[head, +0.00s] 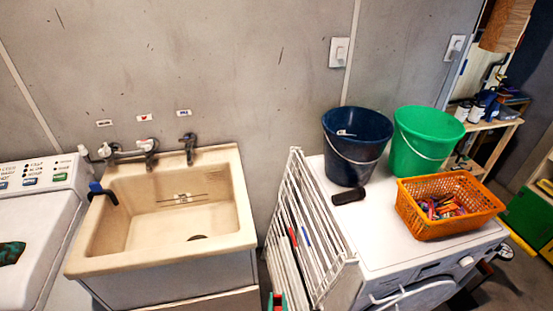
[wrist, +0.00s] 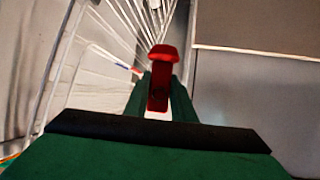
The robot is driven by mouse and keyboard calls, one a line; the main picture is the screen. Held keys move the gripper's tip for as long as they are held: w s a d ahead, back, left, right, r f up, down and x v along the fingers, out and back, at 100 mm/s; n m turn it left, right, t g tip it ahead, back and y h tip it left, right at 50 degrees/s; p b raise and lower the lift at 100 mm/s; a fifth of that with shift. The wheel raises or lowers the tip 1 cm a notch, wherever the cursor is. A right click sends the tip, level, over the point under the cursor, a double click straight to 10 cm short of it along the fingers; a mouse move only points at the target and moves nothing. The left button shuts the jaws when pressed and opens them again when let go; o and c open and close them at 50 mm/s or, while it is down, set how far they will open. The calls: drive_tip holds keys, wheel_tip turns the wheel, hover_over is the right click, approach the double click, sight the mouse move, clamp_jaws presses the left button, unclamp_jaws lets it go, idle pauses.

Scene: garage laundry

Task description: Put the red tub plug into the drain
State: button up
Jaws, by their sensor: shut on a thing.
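My gripper (head: 277,302) is just in view at the bottom edge of the head view, in front of the gap between the sink and the drying rack. In the wrist view its green fingers (wrist: 160,105) are shut on the red tub plug (wrist: 160,75), which stands out between the fingertips with its wider head at the top. The drain (head: 197,238) is a dark spot in the floor of the beige sink (head: 125,262), near its front. The gripper and plug are outside the basin, to the right of and nearer than the drain.
A white folding drying rack (head: 304,240) stands right of the sink, close to my gripper. The washer top (head: 375,235) holds a blue bucket (head: 350,150), a green bucket (head: 420,150) and an orange basket (head: 425,215). Taps (head: 145,147) line the sink's back. The basin looks empty.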

drive_tip(key=d+f, duration=0.5)
drive_tip(key=d, duration=0.1)
drive_tip(key=shift+w+d+f, duration=0.15)
drive_tip(key=shift+d+f, duration=0.15)
drive_tip(key=shift+d, duration=0.1)
